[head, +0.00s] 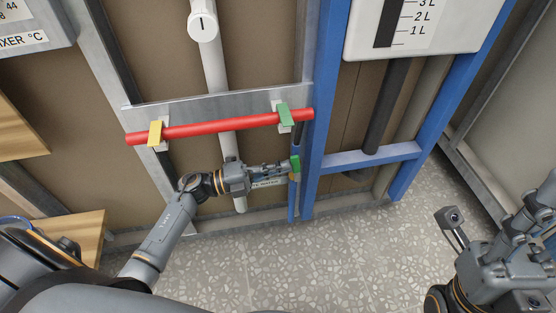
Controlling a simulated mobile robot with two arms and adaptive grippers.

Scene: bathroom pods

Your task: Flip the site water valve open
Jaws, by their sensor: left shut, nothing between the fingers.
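The site water valve shows a small green and yellow handle (295,165) low on the wall frame, beside the blue post. A partly hidden white label (267,183) below my gripper reads something like "water". My left gripper (284,168) is shut and empty, with its fingertips right at the handle's left side. I cannot tell whether they touch it. The valve body is mostly hidden. My right arm is at the lower right, far from the valve.
A red bar (205,129) with yellow (155,133) and green (283,115) pieces crosses the frame above my left gripper. A white pipe (215,75) runs behind it. A blue post (321,100) stands close to the right. The speckled floor (340,255) is clear.

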